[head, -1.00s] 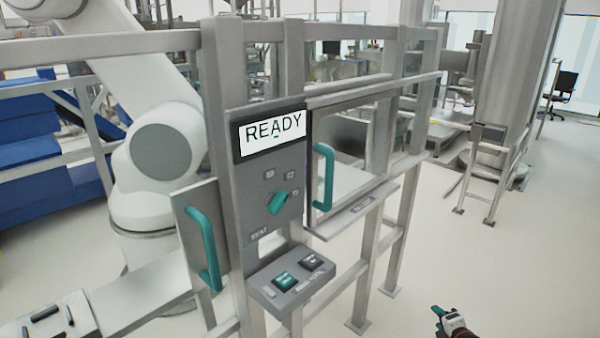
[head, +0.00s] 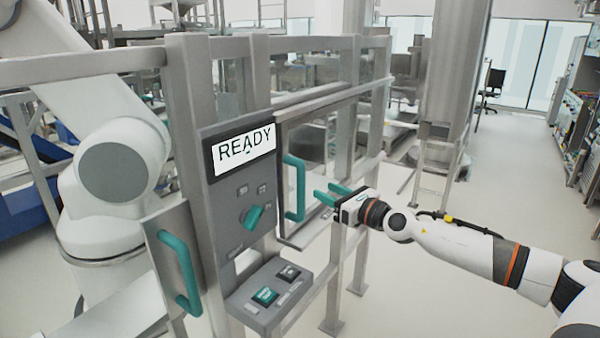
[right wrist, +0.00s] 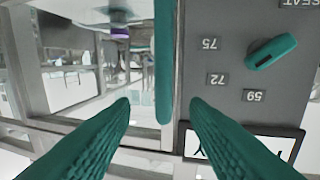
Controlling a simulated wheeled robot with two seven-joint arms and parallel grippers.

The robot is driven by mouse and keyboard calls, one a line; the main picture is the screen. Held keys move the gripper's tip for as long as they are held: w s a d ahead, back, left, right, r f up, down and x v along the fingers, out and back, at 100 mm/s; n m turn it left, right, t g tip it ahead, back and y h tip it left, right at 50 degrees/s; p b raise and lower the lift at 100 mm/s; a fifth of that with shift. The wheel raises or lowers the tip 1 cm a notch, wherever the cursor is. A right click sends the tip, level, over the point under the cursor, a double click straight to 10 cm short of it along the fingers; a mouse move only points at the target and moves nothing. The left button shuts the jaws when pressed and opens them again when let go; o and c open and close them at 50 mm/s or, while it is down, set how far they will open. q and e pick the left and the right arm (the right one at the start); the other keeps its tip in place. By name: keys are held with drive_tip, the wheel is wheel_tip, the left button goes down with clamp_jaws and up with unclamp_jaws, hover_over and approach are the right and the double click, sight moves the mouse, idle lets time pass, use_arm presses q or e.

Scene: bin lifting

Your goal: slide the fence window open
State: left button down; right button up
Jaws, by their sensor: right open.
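The fence window (head: 335,103) is a framed clear pane to the right of the control panel, its left edge beside the panel. Its upright teal handle (head: 293,188) is on that left edge. My right gripper (head: 323,190) is open and empty, just right of the handle, fingers pointing towards it with a gap in the head view. In the right wrist view, the handle (right wrist: 164,60) runs as a vertical bar, lined up between the two teal fingers (right wrist: 161,103). I cannot tell there how far it lies from the fingertips. My left gripper is not in view.
The grey panel (head: 228,190) has a READY display (head: 243,147) and a teal knob (head: 252,216). A button box (head: 277,295) juts out below. Another teal handle (head: 180,272) is on a plate at left. A white robot arm (head: 110,165) stands behind the fence. Floor at right is open.

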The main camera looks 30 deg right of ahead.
sight(304, 182)
drive_tip(key=w, duration=0.2)
drive_tip(key=w+a+p, duration=0.1)
drive_tip(key=w, duration=0.2)
drive_tip(key=w+a+p, duration=0.1)
drive_tip(key=w, duration=0.2)
drive_tip(key=shift+w, duration=0.1)
drive_tip(key=shift+w+a+p, duration=0.15)
drive_tip(key=shift+w+p, duration=0.15)
drive_tip(key=shift+w, duration=0.35)
drive_tip(key=shift+c, duration=0.2)
clamp_jaws()
